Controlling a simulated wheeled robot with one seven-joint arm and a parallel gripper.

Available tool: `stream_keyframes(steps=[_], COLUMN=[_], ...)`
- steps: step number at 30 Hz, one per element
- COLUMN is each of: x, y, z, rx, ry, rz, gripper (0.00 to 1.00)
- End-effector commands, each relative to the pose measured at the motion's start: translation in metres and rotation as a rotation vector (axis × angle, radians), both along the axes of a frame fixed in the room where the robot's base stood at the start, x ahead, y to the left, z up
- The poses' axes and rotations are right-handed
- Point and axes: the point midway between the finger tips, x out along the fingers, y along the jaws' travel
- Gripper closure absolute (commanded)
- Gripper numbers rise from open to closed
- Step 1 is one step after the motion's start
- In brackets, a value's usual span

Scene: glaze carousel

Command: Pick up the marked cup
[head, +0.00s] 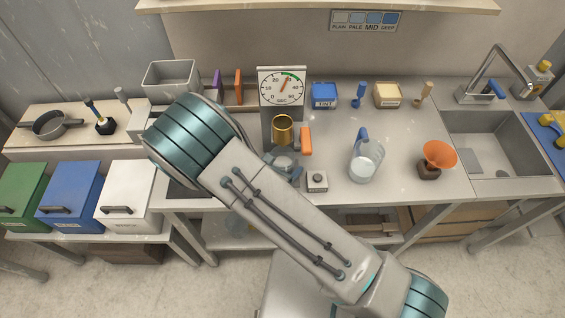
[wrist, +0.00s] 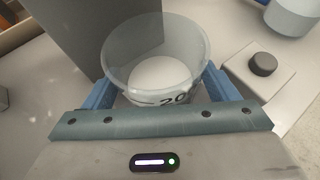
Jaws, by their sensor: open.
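The marked cup (wrist: 157,55) is clear, with a white inside bottom and a dark line and "20" on its near side, in the wrist view. It stands upright in front of a grey upright block. My gripper (wrist: 160,88) is open, with one blue finger on each side of the cup's near part. I cannot tell whether the fingers touch it. In the head view the cup (head: 284,160) shows small below a brass cylinder, partly hidden by my gripper (head: 284,174).
A dial stand (head: 281,87) with a brass cylinder (head: 283,130) and orange handle (head: 306,141) rises behind the cup. A small box with a dark knob (head: 317,180) is close on the right. A clear jug (head: 365,160) and orange funnel (head: 440,155) stand farther right.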

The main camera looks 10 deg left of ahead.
Motion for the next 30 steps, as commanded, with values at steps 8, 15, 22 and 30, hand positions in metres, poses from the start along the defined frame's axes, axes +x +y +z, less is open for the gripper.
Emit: stream_keyframes(steps=[8,15,22,30], x=[-0.0001,-0.0001,-0.0002,-0.0001], y=[0.0002,0.0003,0.0003,0.0005], z=[-0.0003,0.0001,0.0001,0.0053], rx=[0.0,0.001,0.001,0.002], ry=[0.0,0.0,0.0,-0.001], rz=[0.0,0.0,0.0,-0.001], gripper=[0.45,0.74,0.74,0.74])
